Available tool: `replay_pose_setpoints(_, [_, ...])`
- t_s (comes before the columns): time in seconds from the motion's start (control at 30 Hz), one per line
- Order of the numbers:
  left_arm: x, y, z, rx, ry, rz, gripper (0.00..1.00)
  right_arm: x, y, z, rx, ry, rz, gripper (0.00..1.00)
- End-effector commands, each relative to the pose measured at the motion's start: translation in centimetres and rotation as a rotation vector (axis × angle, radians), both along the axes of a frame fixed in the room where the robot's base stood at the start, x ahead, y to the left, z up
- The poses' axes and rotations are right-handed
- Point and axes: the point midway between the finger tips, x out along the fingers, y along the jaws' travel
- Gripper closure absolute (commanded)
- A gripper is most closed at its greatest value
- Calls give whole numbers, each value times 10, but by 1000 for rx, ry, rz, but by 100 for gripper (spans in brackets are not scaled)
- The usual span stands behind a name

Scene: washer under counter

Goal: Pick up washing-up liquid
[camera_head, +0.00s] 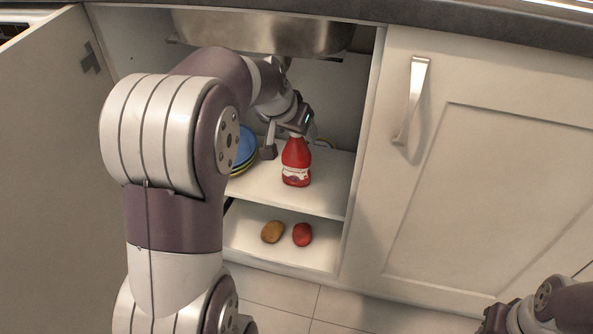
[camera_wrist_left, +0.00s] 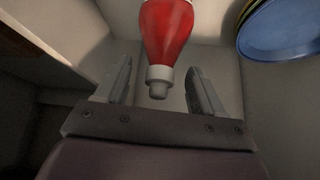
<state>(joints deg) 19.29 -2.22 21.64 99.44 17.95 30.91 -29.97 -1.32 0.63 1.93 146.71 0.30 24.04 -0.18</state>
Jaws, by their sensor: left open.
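A red bottle (camera_head: 296,163) with a white label, which I take as the washing-up liquid, stands upright on the upper shelf of the open cupboard. My left gripper (camera_head: 288,138) reaches into the cupboard at the bottle's top. In the left wrist view the bottle (camera_wrist_left: 166,30) points its pale cap towards me, and the cap lies between the open fingers of the left gripper (camera_wrist_left: 160,82), with a gap on each side. The gripper hides the bottle's top in the head view. My right gripper (camera_head: 492,320) is only partly in view at the bottom right, far from the bottle.
Stacked plates, blue on top (camera_head: 244,150), stand left of the bottle. A brown potato-like item (camera_head: 272,232) and a red round item (camera_head: 302,235) lie on the lower shelf (camera_head: 318,256). A metal sink (camera_head: 262,32) hangs above. The open door (camera_head: 50,150) is left; a closed door (camera_head: 490,190) is right.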

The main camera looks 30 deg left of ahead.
Motion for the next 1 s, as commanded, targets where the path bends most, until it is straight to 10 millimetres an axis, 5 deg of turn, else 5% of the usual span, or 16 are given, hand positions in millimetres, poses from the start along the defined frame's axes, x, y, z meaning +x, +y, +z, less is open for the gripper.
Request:
replay_pose_setpoints(0.3, [6, 0, -8, 1, -2, -1, 32, 0, 0, -6, 0, -2, 0, 64])
replay_pose_setpoints(0.5, [6, 0, -8, 1, -1, -1, 97, 0, 0, -6, 0, -1, 0, 64])
replay_pose_setpoints(0.53, [6, 0, -8, 1, -1, -1, 100, 0, 0, -6, 0, -1, 0, 64])
replay_pose_setpoints(1.0, [6, 0, 5, 1, -3, 0, 100, 0, 0, 4, 0, -1, 0, 64])
